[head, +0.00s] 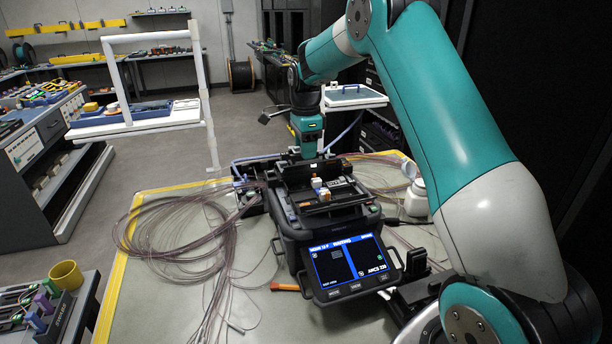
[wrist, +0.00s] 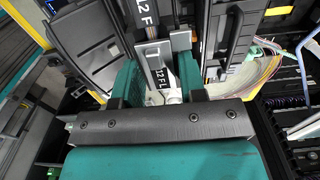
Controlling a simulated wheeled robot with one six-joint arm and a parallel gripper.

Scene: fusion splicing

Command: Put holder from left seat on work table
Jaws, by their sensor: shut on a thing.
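The splicer (head: 286,228) stands on the work table (head: 175,300), its lit screen (head: 345,262) facing me. My gripper (head: 308,152) is pointed down behind the splicer's top in the head view; its fingertips are hidden there. In the wrist view my gripper (wrist: 160,78) is shut on a light grey metal holder (wrist: 155,58) with a black "12 FL" label, between its two teal fingers. A dark part with a "12 F" label (wrist: 147,14) lies just beyond the holder. I cannot tell whether the holder touches its seat.
Loops of thin fibre (head: 180,235) cover the table's left side, with more behind the splicer. A white bottle (head: 415,198) stands to the right. Bare table shows at the front left.

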